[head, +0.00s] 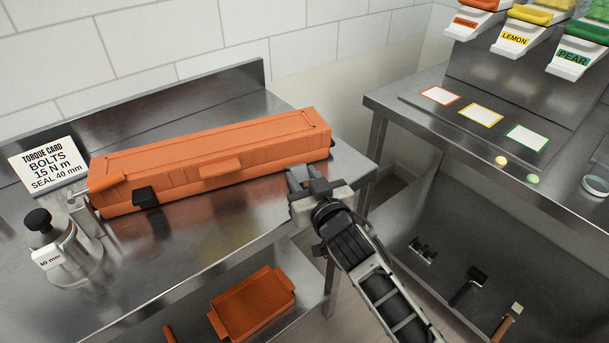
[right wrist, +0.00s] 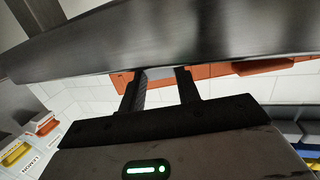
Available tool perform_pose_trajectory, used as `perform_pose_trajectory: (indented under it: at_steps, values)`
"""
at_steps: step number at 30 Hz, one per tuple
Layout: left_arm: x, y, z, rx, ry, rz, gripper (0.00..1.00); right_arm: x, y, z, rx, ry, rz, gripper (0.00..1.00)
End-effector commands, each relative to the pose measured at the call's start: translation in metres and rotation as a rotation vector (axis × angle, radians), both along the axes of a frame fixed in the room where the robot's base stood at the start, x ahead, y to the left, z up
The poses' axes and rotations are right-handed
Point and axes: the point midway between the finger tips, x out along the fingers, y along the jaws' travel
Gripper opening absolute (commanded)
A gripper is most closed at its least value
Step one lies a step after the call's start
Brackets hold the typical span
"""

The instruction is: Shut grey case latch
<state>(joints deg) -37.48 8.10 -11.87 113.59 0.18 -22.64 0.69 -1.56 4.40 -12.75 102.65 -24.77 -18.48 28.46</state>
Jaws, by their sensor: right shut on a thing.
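The long orange case (head: 210,160) lies on the left steel bench with its lid down. A black latch (head: 145,197) is on its front near the left end, and an orange handle (head: 220,169) is at the front middle. The grey latch (head: 296,178) is at the front near the right end. My right gripper (head: 308,187) is at that end, its fingers closed on the grey latch. In the right wrist view the grey latch (right wrist: 160,73) shows between the two black fingers (right wrist: 161,90), partly hidden by a dark edge. My left gripper is out of view.
A torque card (head: 48,168) stands behind the case's left end. A metal pot (head: 70,262) with a black knob is at the bench's left. An orange tray (head: 252,303) is on the shelf below. A gap separates this bench from the right bench (head: 440,128).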

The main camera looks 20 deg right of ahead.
Motion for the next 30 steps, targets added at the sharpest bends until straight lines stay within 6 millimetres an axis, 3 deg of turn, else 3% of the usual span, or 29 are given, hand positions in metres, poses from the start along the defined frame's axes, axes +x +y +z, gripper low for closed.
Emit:
perform_pose_trajectory:
  at_steps: [3, 18, 30]
  values:
    - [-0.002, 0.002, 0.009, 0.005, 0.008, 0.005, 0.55, 0.002, 0.0, 0.013, -0.01, 0.083, 0.002, 0.1]
    - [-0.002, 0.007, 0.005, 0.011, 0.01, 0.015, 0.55, 0.023, 0.003, 0.037, -0.045, 0.54, 0.003, 0.1]
    - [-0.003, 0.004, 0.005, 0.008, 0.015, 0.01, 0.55, 0.039, 0.004, 0.046, -0.068, 0.834, 0.002, 0.1]
